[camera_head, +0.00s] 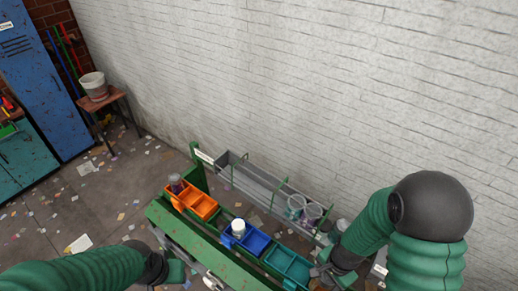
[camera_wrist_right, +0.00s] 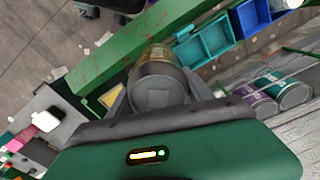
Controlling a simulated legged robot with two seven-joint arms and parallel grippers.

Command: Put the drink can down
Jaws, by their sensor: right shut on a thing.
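The drink can (camera_wrist_right: 157,82), with a gold side and a grey end, sits between the fingers of my right gripper (camera_wrist_right: 157,92) in the right wrist view. The gripper is shut on it, close to the green rail of the belt frame. In the head view my right gripper (camera_head: 322,274) is at the right end of the bin row, by the teal bin (camera_head: 290,264); the can cannot be made out there. My left gripper (camera_head: 174,270) is low, left of the green frame; its jaw opening is unclear.
The orange bin (camera_head: 202,206) holds a dark item (camera_head: 176,184). The blue bin (camera_head: 255,243) holds a white-topped container (camera_head: 238,228). The teal bin looks empty. Behind, a grey trough (camera_head: 255,179) holds cans at its right end, including a purple can (camera_wrist_right: 261,103).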

